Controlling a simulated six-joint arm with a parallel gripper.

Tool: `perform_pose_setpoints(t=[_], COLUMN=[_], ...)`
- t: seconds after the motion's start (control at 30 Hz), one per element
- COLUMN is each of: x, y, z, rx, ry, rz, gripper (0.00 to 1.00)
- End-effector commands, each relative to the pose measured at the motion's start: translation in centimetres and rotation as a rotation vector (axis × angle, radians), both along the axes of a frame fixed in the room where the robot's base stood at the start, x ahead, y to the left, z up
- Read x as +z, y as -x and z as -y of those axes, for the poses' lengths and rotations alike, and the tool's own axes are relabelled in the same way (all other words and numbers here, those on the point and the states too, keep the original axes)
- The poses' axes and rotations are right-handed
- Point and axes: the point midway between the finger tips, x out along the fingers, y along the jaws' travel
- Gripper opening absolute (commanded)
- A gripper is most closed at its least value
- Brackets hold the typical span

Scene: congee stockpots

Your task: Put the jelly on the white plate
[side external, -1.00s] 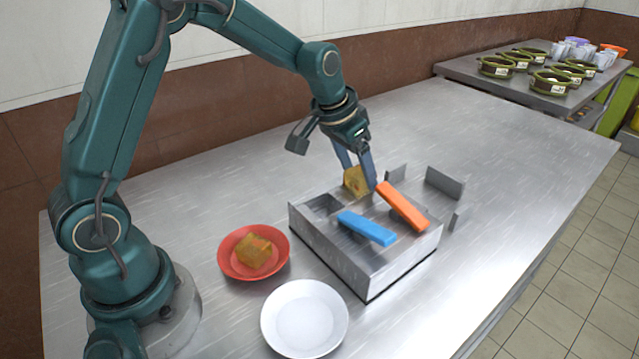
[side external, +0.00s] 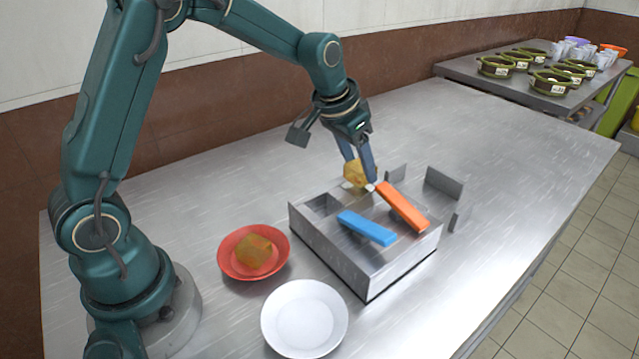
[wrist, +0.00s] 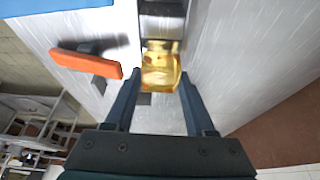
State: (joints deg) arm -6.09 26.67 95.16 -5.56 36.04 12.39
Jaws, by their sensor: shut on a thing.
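A translucent yellow jelly (side external: 355,173) is between the fingertips of my gripper (side external: 359,176), over the far side of the metal box. In the wrist view the jelly (wrist: 161,66) sits between the two fingers (wrist: 158,84), and my gripper is shut on it. The white plate (side external: 304,318) lies empty on the table at the front, left of the box. A second amber jelly (side external: 254,252) sits in the red bowl (side external: 228,262) behind the white plate.
The metal box (side external: 345,267) has raised flaps at its far right. A blue bar (side external: 367,228) and an orange bar (side external: 402,207) lie on it; the orange one is close to my fingers. Green-rimmed pots (side external: 497,67) stand on another table. The right side of the steel table (side external: 500,150) is clear.

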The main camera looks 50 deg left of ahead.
Motion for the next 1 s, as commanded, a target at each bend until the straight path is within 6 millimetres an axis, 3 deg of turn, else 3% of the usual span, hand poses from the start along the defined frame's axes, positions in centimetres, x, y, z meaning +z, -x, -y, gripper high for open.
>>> perform_pose_setpoints(t=[0.13, 0.5, 0.73, 1.0], x=[2.8, 7.5, 9.1, 9.2], y=[-0.1, 4.0, 5.4, 6.2], z=[0.0, -7.3, -9.7, -10.0], rx=[-0.001, 0.008, 0.002, -0.175], ry=[-0.001, -0.002, -0.001, 0.002], rz=[0.009, 0.005, 0.002, 0.0], gripper=[0.0, 0.0, 0.0, 0.0])
